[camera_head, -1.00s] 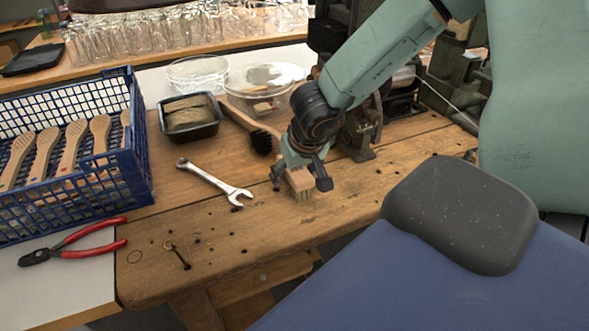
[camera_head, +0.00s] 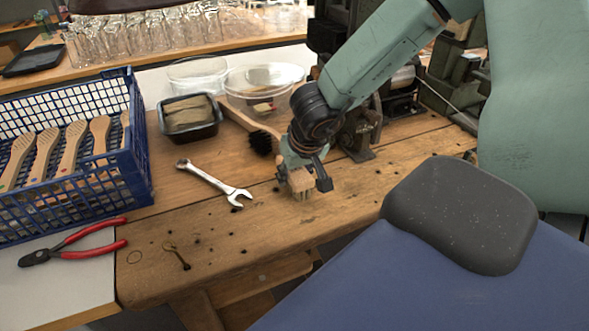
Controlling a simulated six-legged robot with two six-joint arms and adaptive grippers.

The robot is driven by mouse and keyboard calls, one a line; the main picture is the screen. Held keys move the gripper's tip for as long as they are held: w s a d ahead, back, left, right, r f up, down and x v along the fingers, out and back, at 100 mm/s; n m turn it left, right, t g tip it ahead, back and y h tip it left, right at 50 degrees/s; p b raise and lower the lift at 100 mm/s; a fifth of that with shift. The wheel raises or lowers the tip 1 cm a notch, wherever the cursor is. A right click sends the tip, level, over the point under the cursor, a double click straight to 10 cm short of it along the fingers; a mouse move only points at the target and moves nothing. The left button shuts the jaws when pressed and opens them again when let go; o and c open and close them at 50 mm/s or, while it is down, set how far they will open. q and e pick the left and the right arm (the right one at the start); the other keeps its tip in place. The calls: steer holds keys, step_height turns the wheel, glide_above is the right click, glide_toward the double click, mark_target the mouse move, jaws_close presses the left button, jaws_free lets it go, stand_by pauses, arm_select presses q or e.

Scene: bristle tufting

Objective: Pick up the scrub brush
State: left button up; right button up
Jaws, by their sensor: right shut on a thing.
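The scrub brush (camera_head: 302,187) is a small light wooden block with pale bristles pointing down, near the middle of the wooden workbench (camera_head: 225,230). My right gripper (camera_head: 303,178) comes down from above and is shut on the brush, one dark finger at each side. The gripper hides part of the block's top. The bristles seem to be at the bench surface; I cannot tell whether they touch it. My left gripper is not in view.
A wrench (camera_head: 213,183) lies left of the brush. Behind are a dark-bristled brush (camera_head: 262,143), a black tray (camera_head: 190,131) and clear tubs (camera_head: 263,88). A blue crate (camera_head: 140,165) holds wooden brush bodies; red-handled pliers (camera_head: 90,235) lie before it. The bench front is mostly clear.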

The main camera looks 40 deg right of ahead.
steer(key=shift+c, duration=0.5)
steer(key=shift+w+r+b, duration=0.1)
steer(key=shift+r+b, duration=0.1)
steer(key=shift+b, duration=0.15)
step_height(320, 180, up, 18)
steer(key=p, duration=1.1)
steer(key=s+a+f+n+y+b, duration=0.1)
steer(key=a+f+n, duration=0.3)
steer(key=a, duration=0.5)
steer(key=s+a+f+n+y+b, duration=0.1)
steer(key=a+f+n+y+b, duration=0.1)
steer(key=a, duration=0.8)
step_height(320, 180, down, 2)
steer(key=n+b, duration=0.1)
steer(key=n, duration=0.2)
steer(key=shift+s+a+y+b, duration=0.2)
steer(key=shift+s+y+b, duration=0.1)
steer(key=shift+b, duration=0.1)
